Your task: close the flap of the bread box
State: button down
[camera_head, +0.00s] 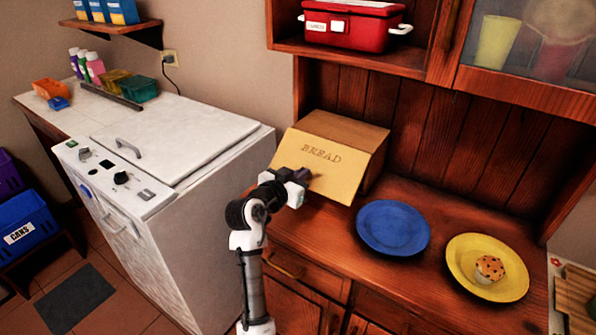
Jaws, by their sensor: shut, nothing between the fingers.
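The wooden bread box (358,132) stands on the hutch counter against the back boards. Its front flap (334,161), marked BREAD, slants down and outward across the front of the box. My gripper (307,176) is shut and empty. It is in front of the flap's lower left part in the picture. I cannot tell whether the fingertips touch it. My arm hides the flap's lower left corner, and the flap hides the inside of the box.
A blue plate (393,228) and a yellow plate (510,289) with a muffin (489,269) lie right of the box. A white appliance (215,130) stands to the left. Bare counter lies between box and plates.

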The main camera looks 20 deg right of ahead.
aim_at(309, 180)
jog(key=f+b, duration=0.3)
jog(key=shift+w+d, duration=0.15)
jog(key=shift+d, duration=0.15)
jog(key=shift+w+d+f+b, duration=0.2)
jog(key=shift+f+b, duration=0.2)
jog(key=shift+b, duration=0.25)
jog(key=shift+r, duration=0.1)
